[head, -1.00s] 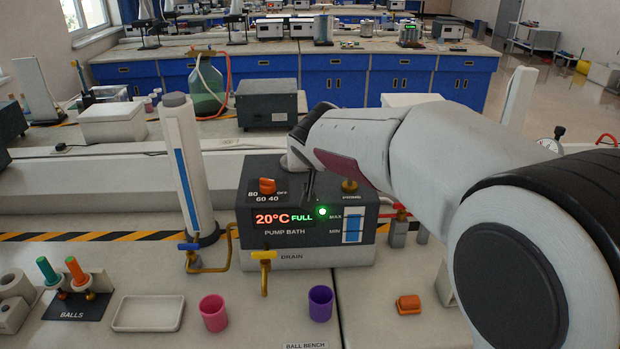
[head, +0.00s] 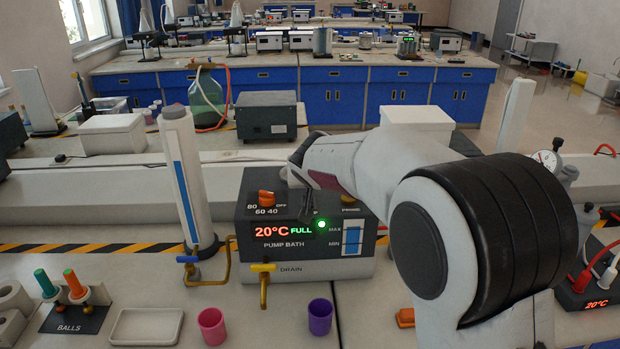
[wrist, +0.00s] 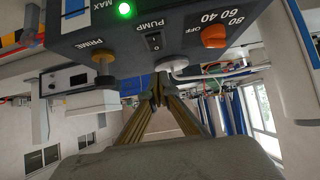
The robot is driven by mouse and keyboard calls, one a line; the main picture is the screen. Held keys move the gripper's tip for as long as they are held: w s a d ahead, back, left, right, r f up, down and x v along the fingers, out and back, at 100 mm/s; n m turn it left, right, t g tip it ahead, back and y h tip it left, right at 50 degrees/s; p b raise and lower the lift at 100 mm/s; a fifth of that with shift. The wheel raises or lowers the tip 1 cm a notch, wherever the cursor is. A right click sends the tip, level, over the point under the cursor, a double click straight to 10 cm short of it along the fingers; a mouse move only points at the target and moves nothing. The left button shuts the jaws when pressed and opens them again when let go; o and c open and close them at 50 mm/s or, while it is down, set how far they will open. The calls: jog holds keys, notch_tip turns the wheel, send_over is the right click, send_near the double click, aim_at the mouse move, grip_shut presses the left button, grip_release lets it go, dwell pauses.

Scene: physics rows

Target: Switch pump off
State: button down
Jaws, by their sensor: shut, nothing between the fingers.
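The pump bath (head: 285,262) is a dark grey box at mid-bench. Its display reads 20°C and FULL, with a green light (head: 321,224) lit. In the wrist view, which is upside down, a small black rocker switch (wrist: 154,42) labelled PUMP sits on its panel, between the brass PRIME knob (wrist: 103,78) and the orange dial (wrist: 213,36). My gripper (wrist: 160,84) is shut and empty, its tips close to the switch side of the panel. I cannot tell whether they touch it. In the head view my gripper (head: 306,212) covers the switch.
A white column (head: 187,180) stands left of the bath. A yellow drain tap with a blue handle (head: 188,260) and another with a yellow handle (head: 263,268) stick out in front. Pink (head: 212,326) and purple (head: 320,316) cups stand near the front.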

jog(key=x, duration=0.2)
jog(key=shift+w+f, duration=0.1)
jog(key=shift+f, duration=0.2)
jog(key=shift+w+f, duration=0.15)
jog(key=shift+f, duration=1.6)
jog(key=shift+w+f, duration=0.1)
jog(key=shift+f, duration=0.1)
jog(key=shift+w, duration=0.35)
jog(key=shift+w+r, duration=0.2)
jog(key=shift+w, duration=0.25)
jog(key=shift+r, duration=0.3)
